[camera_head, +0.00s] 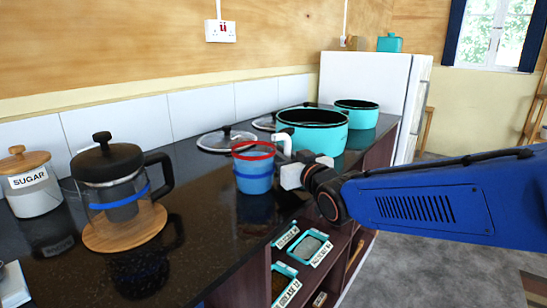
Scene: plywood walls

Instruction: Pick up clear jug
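A see-through jug-like container (253,172) with a red rim and blue lower part stands upright on the dark counter, in the middle of the view. A second clear-walled vessel, a press-type jug (115,180) with a black lid, black handle and blue band, stands on a round wooden board at the left. My gripper (286,160) is close against the right side of the red-rimmed container. Its pale fingers are small and partly hidden. I cannot tell whether they touch the container or are shut on it.
A turquoise pot (312,132) stands just behind my gripper, with another turquoise pot (356,113) farther back. Glass lids (227,139) lie by the wall. A sugar jar (30,183) stands at far left. Open shelves (305,250) with trays are below the counter.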

